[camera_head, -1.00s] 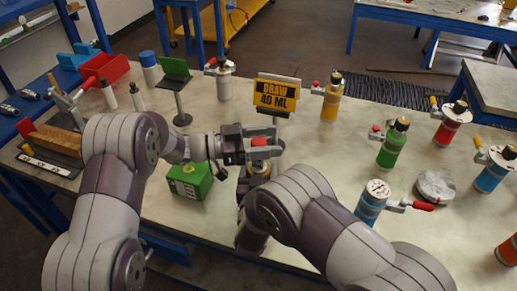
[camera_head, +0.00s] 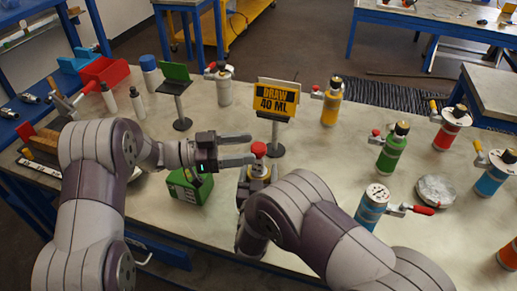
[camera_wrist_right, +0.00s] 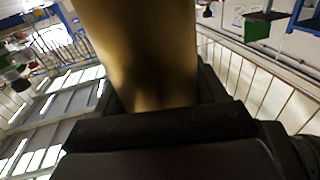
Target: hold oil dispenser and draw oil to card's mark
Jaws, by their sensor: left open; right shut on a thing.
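The oil dispenser, with a red knob (camera_head: 259,149) and a yellowish body (camera_head: 259,170), is upright near the table's front edge. My right gripper (camera_wrist_right: 155,112) is shut on it; in the head view my right arm hides most of its lower part. In the right wrist view its brownish-yellow body (camera_wrist_right: 150,50) rises between the jaws. My left gripper (camera_head: 252,149) is open and empty just left of the red knob, its fingers pointing right. The yellow and black card (camera_head: 275,99) reads "DRAW 40 ML" and stands behind the dispenser. No oil level is visible.
A green box (camera_head: 188,188) sits below my left gripper. A green sign on a stand (camera_head: 175,85) and a white bottle (camera_head: 224,88) are behind. Yellow (camera_head: 331,102), green (camera_head: 391,151) and blue (camera_head: 371,207) vessels stand to the right, near a round grey disc (camera_head: 437,190).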

